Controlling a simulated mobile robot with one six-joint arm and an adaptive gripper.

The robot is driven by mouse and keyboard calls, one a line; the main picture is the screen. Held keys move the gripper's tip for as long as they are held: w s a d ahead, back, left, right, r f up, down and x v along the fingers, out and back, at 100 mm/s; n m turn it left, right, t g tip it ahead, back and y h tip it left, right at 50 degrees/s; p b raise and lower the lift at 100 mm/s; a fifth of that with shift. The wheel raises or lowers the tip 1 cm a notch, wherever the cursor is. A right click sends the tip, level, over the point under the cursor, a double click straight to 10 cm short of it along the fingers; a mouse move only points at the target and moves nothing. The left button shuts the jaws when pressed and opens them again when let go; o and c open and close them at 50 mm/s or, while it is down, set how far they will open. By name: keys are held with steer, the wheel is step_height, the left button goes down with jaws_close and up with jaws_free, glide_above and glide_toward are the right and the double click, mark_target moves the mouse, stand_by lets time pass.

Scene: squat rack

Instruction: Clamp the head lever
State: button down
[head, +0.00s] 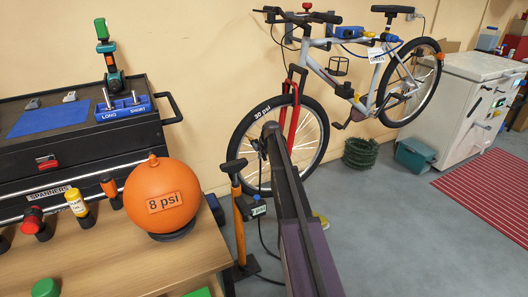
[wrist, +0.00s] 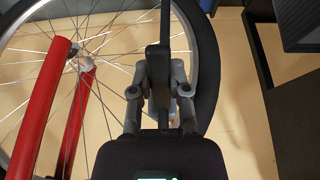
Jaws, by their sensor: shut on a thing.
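My gripper (wrist: 160,72) is shut on a dark upright piece, which looks like the pump head (wrist: 155,68), in the middle of the wrist view. A thin dark part runs up from it to the top edge. The head's lever cannot be told apart from the rest. The piece is in front of the tyre's inner edge. Whether it sits on the valve is hidden. In the head view, the front tyre (head: 309,108) is marked 30 psi, and my arm covers the gripper and part of the wheel. The floor pump (head: 239,216), orange with a black handle, stands left of my arm.
The bicycle's red fork (wrist: 39,108) is close on the left in the wrist view. A wooden bench (head: 120,262) with an orange 8 psi ball (head: 160,187) stands at the left. Grey floor (head: 390,225) is clear at the right, before a red striped mat (head: 490,190).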

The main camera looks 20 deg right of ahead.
steer(key=shift+r+g+p, duration=0.2)
steer(key=shift+g+p, duration=0.1)
steer(key=shift+g, duration=0.2)
steer(key=c, duration=0.6)
jaws_free()
steer(key=shift+o, duration=0.2)
steer(key=shift+s, duration=0.1)
